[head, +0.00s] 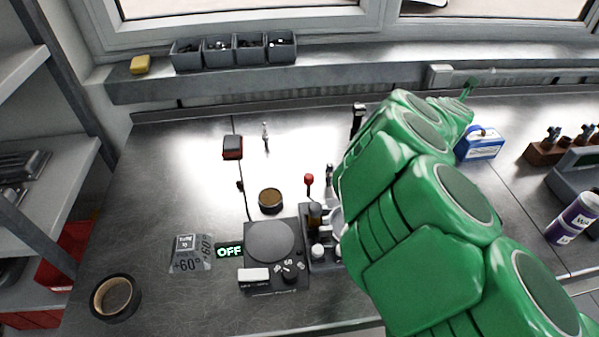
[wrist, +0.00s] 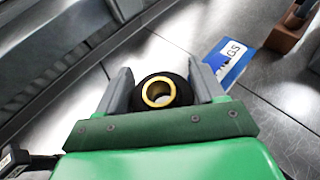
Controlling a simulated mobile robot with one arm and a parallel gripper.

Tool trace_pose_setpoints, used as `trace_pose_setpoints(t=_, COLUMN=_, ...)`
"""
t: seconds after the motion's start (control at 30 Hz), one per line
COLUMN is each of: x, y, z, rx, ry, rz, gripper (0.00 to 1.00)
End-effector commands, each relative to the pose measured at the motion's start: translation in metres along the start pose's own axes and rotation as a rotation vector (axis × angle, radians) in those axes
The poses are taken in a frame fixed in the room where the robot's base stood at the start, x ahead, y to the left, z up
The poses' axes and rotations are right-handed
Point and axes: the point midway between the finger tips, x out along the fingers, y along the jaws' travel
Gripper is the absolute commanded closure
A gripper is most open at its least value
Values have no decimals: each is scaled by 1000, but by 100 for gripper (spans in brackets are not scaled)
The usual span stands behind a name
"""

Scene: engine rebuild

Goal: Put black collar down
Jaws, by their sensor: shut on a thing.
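The black collar (wrist: 178,81) has a brass-coloured inner ring and shows in the wrist view between the two grey fingers of my gripper (wrist: 160,88). My gripper is shut on the collar, one finger on each side. Bare metal bench shows beyond it, and I cannot tell how high the collar is above the bench. In the head view my green arm hides the collar and the fingertips.
A blue-and-white box (head: 480,144) stands right of my arm and shows in the wrist view (wrist: 226,62). A brown wooden block (head: 545,152) is farther right. A hotplate (head: 268,262) reading OFF and a tape roll (head: 99,301) sit left. Bench (head: 160,180) at left is mostly clear.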

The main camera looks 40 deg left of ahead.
Motion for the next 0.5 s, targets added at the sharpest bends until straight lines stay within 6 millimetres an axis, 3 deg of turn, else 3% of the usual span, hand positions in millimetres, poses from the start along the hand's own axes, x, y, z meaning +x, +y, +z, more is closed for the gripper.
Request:
trace_pose_setpoints(t=0.03, x=-2, y=25, z=5, rx=-6, ry=-3, rz=20, gripper=83)
trace_pose_setpoints(t=0.2, x=-12, y=92, z=10, rx=-23, ry=0, rz=56, gripper=83)
trace_pose_setpoints(t=0.5, x=-43, y=203, z=7, rx=-49, ry=4, rz=115, gripper=83)
